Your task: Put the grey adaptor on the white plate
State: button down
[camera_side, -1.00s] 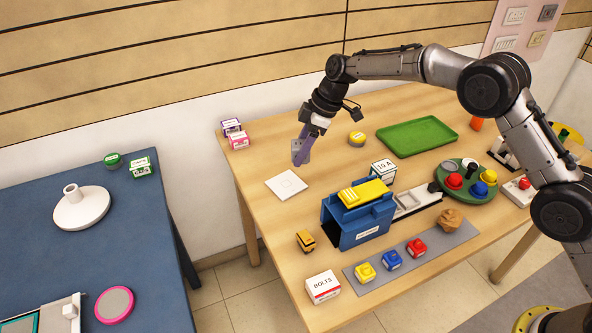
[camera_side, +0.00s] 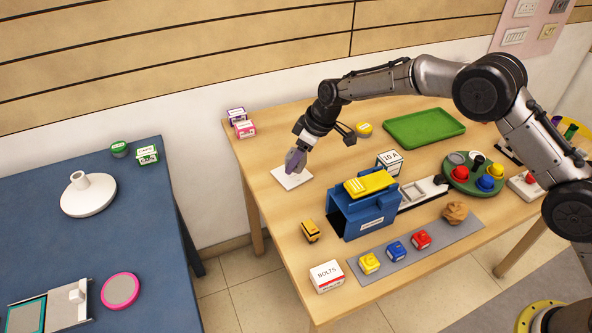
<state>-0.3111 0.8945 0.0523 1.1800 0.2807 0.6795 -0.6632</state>
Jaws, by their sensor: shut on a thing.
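The white plate (camera_side: 289,183) is a thin square lying flat on the wooden table near its far left edge. My gripper (camera_side: 294,165) points down with its purple-grey fingers low over the middle of this plate. It is shut on the grey adaptor, which is mostly hidden by the fingers in this view. I cannot tell whether the adaptor touches the plate. The front and side edges of the plate are bare.
A blue bin (camera_side: 364,215) with a yellow top stands in front and right of the plate. Small purple and pink boxes (camera_side: 243,128) stand behind it, and a yellow round tin (camera_side: 364,129) is to the right. A green tray (camera_side: 424,127) lies farther right.

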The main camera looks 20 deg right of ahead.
aim_at(296, 171)
notch_tip(296, 171, down, 4)
jog(key=shift+f, duration=0.1)
jog(key=shift+f, duration=0.1)
jog(key=shift+c, duration=1)
grip_release()
jog(key=v, duration=1.2)
jog(key=shift+r, duration=0.2)
